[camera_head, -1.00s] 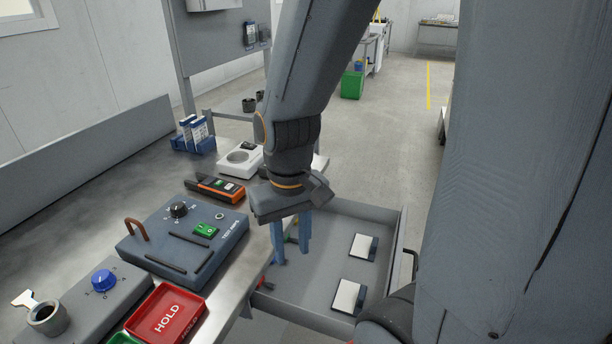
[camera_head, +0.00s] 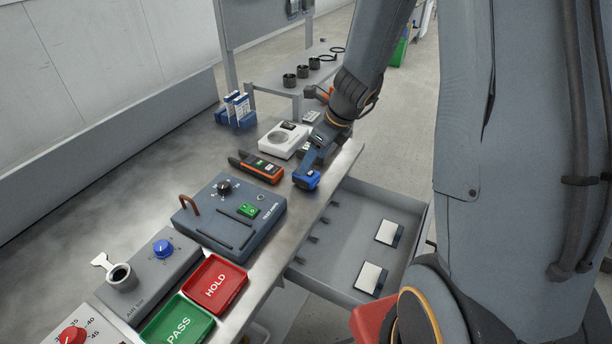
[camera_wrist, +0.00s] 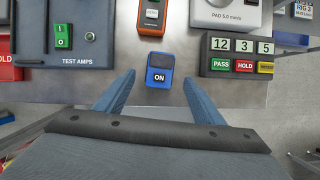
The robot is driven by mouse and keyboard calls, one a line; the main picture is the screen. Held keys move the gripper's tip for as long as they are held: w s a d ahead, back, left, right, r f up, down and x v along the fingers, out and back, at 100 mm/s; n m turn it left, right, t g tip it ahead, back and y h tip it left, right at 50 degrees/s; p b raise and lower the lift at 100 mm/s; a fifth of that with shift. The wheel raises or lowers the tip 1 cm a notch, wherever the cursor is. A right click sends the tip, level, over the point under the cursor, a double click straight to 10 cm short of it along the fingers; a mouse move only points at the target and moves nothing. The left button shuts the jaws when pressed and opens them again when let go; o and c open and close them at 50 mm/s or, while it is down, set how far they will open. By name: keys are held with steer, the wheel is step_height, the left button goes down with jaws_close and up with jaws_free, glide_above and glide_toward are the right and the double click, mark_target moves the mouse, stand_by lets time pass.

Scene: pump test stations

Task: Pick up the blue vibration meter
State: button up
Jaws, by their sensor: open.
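The blue vibration meter (camera_wrist: 160,72), a small bright blue box with a dark top and an "ON" label, lies on the steel bench near its front edge. In the head view the meter (camera_head: 306,181) shows just below my gripper (camera_head: 313,160), which partly hides it. In the wrist view my gripper (camera_wrist: 158,78) is open, with one blue finger on each side of the meter and gaps between. Whether the fingertips are down at its height I cannot tell.
An orange-black handheld device (camera_head: 256,167) lies close to the meter. The test amps box (camera_head: 230,215) is to the left, a white pad device (camera_head: 284,140) behind, and a label block (camera_wrist: 238,52) to the right. An open drawer (camera_head: 335,255) juts out below the bench edge.

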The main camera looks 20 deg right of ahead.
mark_target(306, 178)
steer(key=x, duration=0.7)
steer(key=shift+w+a+f+b, duration=0.1)
steer(key=shift+f+b, duration=0.1)
steer(key=shift+b, duration=0.2)
steer(key=c, duration=1.4)
